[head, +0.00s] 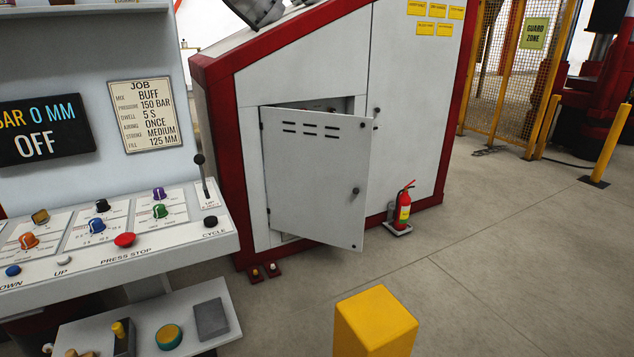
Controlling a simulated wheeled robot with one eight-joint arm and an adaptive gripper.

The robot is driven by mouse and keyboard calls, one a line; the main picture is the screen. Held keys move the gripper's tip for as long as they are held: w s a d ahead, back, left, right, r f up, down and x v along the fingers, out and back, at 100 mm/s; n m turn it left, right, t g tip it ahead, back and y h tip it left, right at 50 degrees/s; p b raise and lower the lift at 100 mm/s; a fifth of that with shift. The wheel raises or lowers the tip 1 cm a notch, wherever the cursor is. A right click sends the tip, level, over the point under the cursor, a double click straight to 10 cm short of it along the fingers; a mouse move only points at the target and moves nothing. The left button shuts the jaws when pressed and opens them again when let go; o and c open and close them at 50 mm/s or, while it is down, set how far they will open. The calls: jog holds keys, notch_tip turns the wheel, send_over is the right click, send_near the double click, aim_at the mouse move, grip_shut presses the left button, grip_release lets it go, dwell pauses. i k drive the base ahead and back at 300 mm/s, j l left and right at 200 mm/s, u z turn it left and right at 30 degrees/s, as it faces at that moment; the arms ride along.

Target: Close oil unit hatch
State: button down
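The oil unit hatch (312,185) is a light grey door with slots near its top and a dark round knob (356,191) toward its right edge. It stands ajar in front of its opening, its right side swung outward. A gap shows along its top, where part of the dark inside is visible. The hatch is set in the side of the white oil unit cabinet (415,120) with red edges. My gripper is not in view.
A yellow post (375,320) stands on the floor in front of the hatch. A fire extinguisher (404,206) stands right of it by the cabinet. A control console (110,230) fills the left. Open floor (490,260) lies to the right.

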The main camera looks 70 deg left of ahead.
aim_at(317, 164)
jog(key=i+j+u, duration=0.2)
jog(key=i+u, duration=0.65)
jog(key=i+l+u, duration=0.1)
jog(key=i+u, duration=0.35)
jog(key=i+l+u, duration=0.3)
jog(key=i+u, duration=0.15)
jog(key=i+j+u, duration=0.1)
jog(key=i+u, duration=1.05)
jog(key=i+l+u, duration=0.15)
jog(key=u, duration=0.25)
jog(key=i, duration=0.05)
